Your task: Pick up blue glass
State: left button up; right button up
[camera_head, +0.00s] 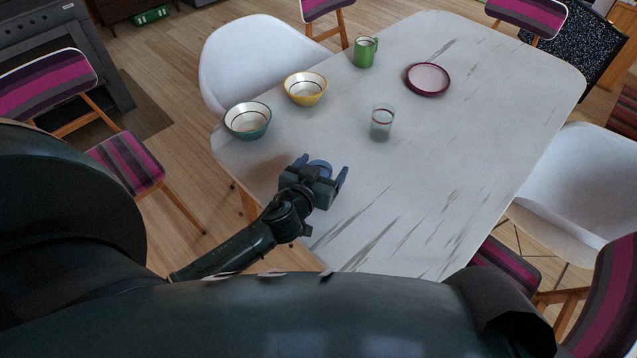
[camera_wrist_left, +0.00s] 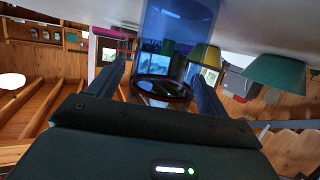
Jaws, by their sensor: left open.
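The blue glass (camera_head: 320,166) stands on the white table near its front left edge. It is partly hidden by my left gripper (camera_head: 323,168) in the head view. The left gripper is open, with one finger on each side of the glass. In the left wrist view, the blue see-through glass (camera_wrist_left: 180,30) shows large, in front of and between the spread fingers of the left gripper (camera_wrist_left: 159,70). I cannot tell whether either finger touches it. My right gripper is not in view.
On the table (camera_head: 450,150) stand a teal bowl (camera_head: 247,121), a yellow bowl (camera_head: 305,90), a green mug (camera_head: 365,53), a clear glass (camera_head: 382,124) and a purple-rimmed plate (camera_head: 428,79). Chairs surround the table. Its right and front parts are clear.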

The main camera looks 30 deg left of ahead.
pick_arm(q)
jog(key=shift+c, duration=0.4)
jog(key=c, duration=1)
jog(key=shift+r, duration=0.1)
jog(key=shift+c, duration=0.2)
